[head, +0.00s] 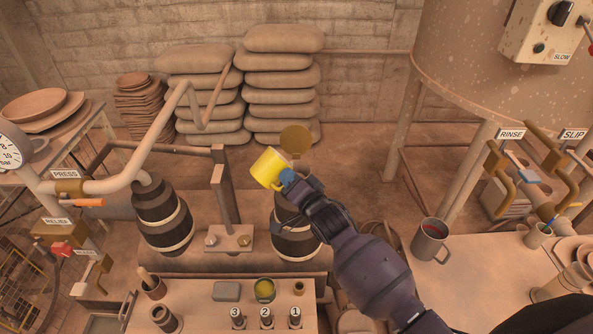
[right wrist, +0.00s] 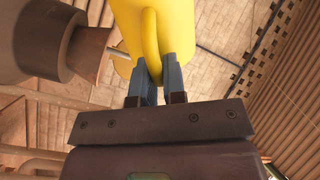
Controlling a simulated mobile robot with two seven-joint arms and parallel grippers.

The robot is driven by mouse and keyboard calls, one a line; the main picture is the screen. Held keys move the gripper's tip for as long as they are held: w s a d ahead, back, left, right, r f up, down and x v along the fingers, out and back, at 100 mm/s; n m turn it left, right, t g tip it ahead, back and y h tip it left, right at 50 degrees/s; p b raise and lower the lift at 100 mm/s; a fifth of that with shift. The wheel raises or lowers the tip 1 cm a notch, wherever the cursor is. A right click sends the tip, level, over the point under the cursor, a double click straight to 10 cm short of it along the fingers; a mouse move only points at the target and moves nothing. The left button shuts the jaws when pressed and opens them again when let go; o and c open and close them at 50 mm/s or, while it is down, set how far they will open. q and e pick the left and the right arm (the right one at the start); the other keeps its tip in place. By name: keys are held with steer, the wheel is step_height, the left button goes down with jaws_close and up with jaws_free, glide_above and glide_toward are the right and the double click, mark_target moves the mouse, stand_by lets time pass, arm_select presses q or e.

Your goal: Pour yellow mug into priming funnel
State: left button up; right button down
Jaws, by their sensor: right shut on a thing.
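The yellow mug (head: 267,168) is in the air above the bench, leaning over to the left. My right gripper (head: 287,177) is shut on its handle, with the arm coming up from the lower right. In the right wrist view the two fingers (right wrist: 157,82) close on the mug's handle (right wrist: 151,35). A round brass-coloured piece (head: 296,139), probably the priming funnel, shows just right of and behind the mug. It stands over the right dark banded vessel (head: 296,240), which my arm partly hides. The mug's contents cannot be made out. My left gripper is out of view.
Another dark banded vessel (head: 163,222) stands left, by the pipe labelled PRESS (head: 115,185). A post with a bracket (head: 222,190) rises between the vessels. A grey mug (head: 430,241) stands on the right table. Numbered handles (head: 266,318) and a green-topped can (head: 264,291) are at the front.

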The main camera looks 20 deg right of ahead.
steer(key=shift+f, duration=0.1)
steer(key=shift+d+r+m+b, duration=0.25)
steer(key=shift+r+m+b, duration=0.05)
steer(key=shift+m, duration=0.6)
steer(key=shift+w+d+r+m+p, duration=0.1)
steer(key=shift+d+r+m+p, duration=0.2)
steer(key=shift+m+p, duration=0.55)
stand_by(0.6)
steer(key=shift+w+d+r+m+p, duration=0.1)
steer(key=shift+w+d+m+p, duration=0.1)
steer(key=shift+d+m, duration=0.25)
steer(key=shift+w+d+r+m+p, duration=0.1)
steer(key=shift+d+m+p, duration=0.15)
steer(key=shift+m, duration=0.25)
steer(key=shift+d+m, duration=0.15)
steer(key=shift+m, duration=0.25)
steer(key=shift+d+r+m+p, duration=0.15)
steer(key=shift+d+m+p, duration=0.15)
steer(key=shift+m, duration=0.35)
steer(key=shift+d+r+m+p, duration=0.1)
steer(key=shift+d+m+p, duration=0.2)
steer(key=shift+m, duration=0.35)
stand_by(0.7)
steer(key=shift+w+d+r+m, duration=0.15)
steer(key=shift+d+m, duration=0.15)
steer(key=shift+m, duration=0.6)
steer(key=shift+w+d+f+m, duration=0.1)
steer(key=shift+d+m, duration=0.15)
steer(key=shift+m, duration=0.65)
stand_by(0.4)
